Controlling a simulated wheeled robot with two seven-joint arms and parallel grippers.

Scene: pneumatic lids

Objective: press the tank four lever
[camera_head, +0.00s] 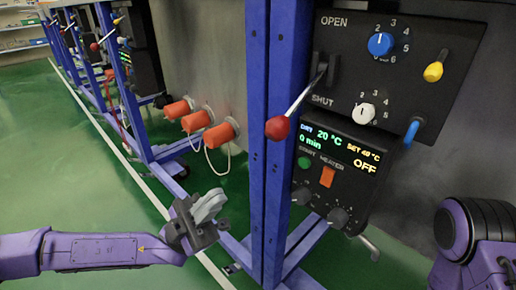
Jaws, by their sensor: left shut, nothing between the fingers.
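A lever with a red ball knob (278,127) sticks out from a black control panel (335,92) marked OPEN above and SHUT below. Its metal rod slants down and left from the slot, with the knob about level with the SHUT mark. I see no tank number on this panel. My left gripper (210,207) is shut and empty, low and to the left of the knob, well apart from it. My right arm shows at the lower right edge, but its gripper is out of view.
A blue frame post (268,190) stands beside the panel. A display box (340,158) hangs below. Orange cylinders (220,134) stick out further left. Green floor is open at left.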

